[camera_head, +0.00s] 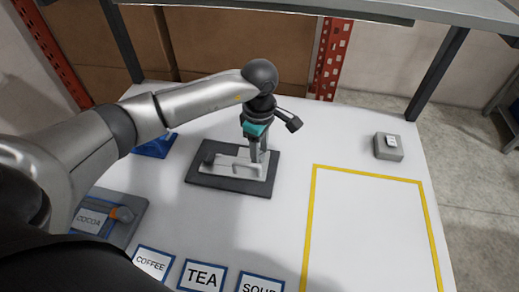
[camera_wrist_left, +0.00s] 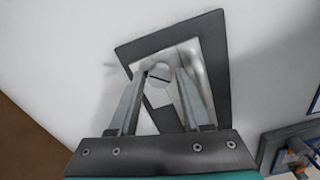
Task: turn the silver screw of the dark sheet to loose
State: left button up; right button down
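The dark sheet (camera_head: 230,185) lies on the white table with a pale metal plate (camera_head: 222,166) on its middle. My left gripper (camera_head: 258,158) points down over the right part of this plate. In the left wrist view the dark sheet (camera_wrist_left: 222,75) is below the fingers. The silver screw (camera_wrist_left: 158,75), round with a dark slot, shows between the fingertips of my left gripper (camera_wrist_left: 165,73), closer to the left finger. The fingers are apart; I cannot tell whether either touches the screw. In the head view the screw is not clearly visible. My right gripper is not in view.
A grey box (camera_head: 388,147) is at the right, behind an empty yellow-outlined area (camera_head: 370,225). Labels COFFEE, TEA (camera_head: 203,276) and SOUP line the front. A COCOA plate (camera_head: 110,217) and a blue object (camera_head: 155,146) are left.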

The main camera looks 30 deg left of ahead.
pick_arm(q)
grip_shut()
jog(key=shift+n, duration=0.3)
jog(key=n, duration=0.3)
jog(key=shift+n, duration=2.1)
jog(key=shift+o, duration=0.4)
grip_release()
